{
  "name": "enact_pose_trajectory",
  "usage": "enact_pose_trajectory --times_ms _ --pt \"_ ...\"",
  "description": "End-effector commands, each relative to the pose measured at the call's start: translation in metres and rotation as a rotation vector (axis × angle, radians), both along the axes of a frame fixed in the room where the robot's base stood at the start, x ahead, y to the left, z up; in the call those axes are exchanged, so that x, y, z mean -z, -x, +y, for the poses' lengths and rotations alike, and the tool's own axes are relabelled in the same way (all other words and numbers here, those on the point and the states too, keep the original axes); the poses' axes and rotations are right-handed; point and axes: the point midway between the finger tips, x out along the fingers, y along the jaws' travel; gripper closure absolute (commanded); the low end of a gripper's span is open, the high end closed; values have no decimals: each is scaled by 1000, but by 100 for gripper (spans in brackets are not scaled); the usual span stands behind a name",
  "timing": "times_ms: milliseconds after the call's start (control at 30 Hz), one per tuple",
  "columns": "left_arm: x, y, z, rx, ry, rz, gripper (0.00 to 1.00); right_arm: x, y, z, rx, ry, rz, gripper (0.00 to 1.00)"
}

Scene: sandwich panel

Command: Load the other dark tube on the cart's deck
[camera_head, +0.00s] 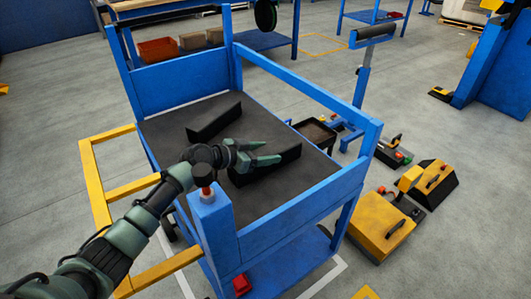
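The cart (300,221) is a blue frame with a dark grey deck (170,130) and a yellow handle on its left side. One dark tube (213,121) lies on the far left part of the deck. A second dark tube (268,169) lies on the deck nearer the right side, roughly parallel to the first. My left gripper (280,151) reaches over the near rail. Its green fingers are apart, just above and in front of the second tube, hiding part of it. I cannot tell whether they touch it. My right gripper is out of view.
Blue rails and corner posts (210,228) surround the deck. Yellow-and-black cases (387,226) stand on the floor at right. A dark tray (315,133) and a roller stand (363,80) are beyond the cart. A shelf with an orange bin (158,50) is behind.

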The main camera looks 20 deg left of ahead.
Motion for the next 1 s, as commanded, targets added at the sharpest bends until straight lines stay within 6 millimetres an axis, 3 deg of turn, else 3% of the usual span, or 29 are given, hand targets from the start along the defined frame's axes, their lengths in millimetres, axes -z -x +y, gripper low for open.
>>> enact_pose_trajectory --times_ms 67,467,700,1000 --pt "0 0 0 0 0 0 22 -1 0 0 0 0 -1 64" --pt "-3 0 0 0 0 0 22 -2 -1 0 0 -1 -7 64" --pt "-18 32 27 -2 -4 0 22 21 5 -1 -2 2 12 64" --pt "-40 75 59 -1 -3 2 22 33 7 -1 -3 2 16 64"
